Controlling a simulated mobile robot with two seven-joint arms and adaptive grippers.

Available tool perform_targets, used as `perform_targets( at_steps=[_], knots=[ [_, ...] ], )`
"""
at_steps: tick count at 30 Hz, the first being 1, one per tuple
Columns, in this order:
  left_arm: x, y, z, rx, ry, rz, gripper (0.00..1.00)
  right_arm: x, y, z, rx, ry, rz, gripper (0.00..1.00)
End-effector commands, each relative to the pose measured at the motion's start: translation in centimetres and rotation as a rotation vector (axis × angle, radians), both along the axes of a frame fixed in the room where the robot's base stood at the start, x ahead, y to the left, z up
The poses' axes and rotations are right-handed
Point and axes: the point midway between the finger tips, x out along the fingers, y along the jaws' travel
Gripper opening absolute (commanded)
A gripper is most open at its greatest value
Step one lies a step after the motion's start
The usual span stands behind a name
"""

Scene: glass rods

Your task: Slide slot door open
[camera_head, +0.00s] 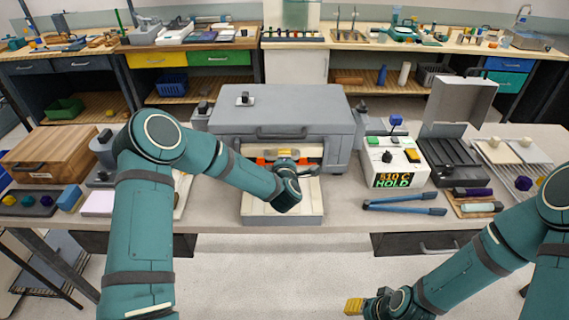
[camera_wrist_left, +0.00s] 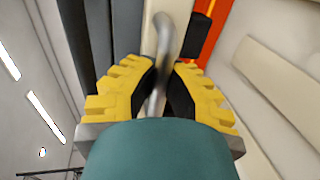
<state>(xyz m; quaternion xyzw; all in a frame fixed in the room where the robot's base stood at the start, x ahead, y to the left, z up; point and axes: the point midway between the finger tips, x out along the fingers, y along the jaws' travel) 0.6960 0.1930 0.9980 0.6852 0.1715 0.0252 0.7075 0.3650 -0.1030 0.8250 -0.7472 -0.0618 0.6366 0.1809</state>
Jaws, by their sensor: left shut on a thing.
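The grey furnace (camera_head: 232,121) stands on the near bench, with a glowing orange slot (camera_head: 263,161) in its front. My left gripper (camera_head: 285,154) is in front of this slot and covers part of it. In the left wrist view, its yellow fingers (camera_wrist_left: 160,83) are shut on the slot door's bent metal handle (camera_wrist_left: 163,35), one finger on each side. An orange strip (camera_wrist_left: 208,30) shows beside the handle. Most of the slot door is hidden in the head view. My right gripper (camera_head: 357,306) hangs low in front of the bench, away from the furnace; its opening is unclear.
A pale ledge (camera_head: 258,211) juts out below the slot. To the right are a controller box (camera_head: 398,158) reading 510 C HOLD, blue-handled tongs (camera_head: 405,204) and an open grey case (camera_head: 455,152). A wooden box (camera_head: 50,155) stands at the left. The floor in front is clear.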

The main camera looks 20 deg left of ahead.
Motion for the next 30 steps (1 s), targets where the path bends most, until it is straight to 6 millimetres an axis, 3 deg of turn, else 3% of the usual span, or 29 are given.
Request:
perform_targets(
  at_steps=[8,9,11,12,23,30],
  knots=[
    [0.0,0.0,0.4,-0.001,0.001,0.0,0.0,0.1,0.0,0.1,0.0,-0.002,-0.002,0.47],
    [0.0,0.0,0.4,-0.001,0.001,0.0,0.17,0.1,0.0,0.1,0.0,-0.002,-0.002,0.47],
    [0.0,0.0,0.4,-0.001,0.001,0.0,0.38,0.1,0.0,0.1,0.0,-0.001,-0.001,0.47],
    [0.0,0.0,0.4,-0.001,0.001,0.0,0.43,0.1,0.0,0.1,0.0,-0.001,0.0,0.47],
    [-0.3,-0.1,0.5,-0.001,0.001,0.0,0.43,0.0,0.0,0.1,0.0,-0.001,0.0,0.47],
    [-3.6,-1.2,1.3,0.001,0.0,-0.004,0.43,0.0,0.0,0.1,0.0,-0.001,0.0,0.47]
  ],
)
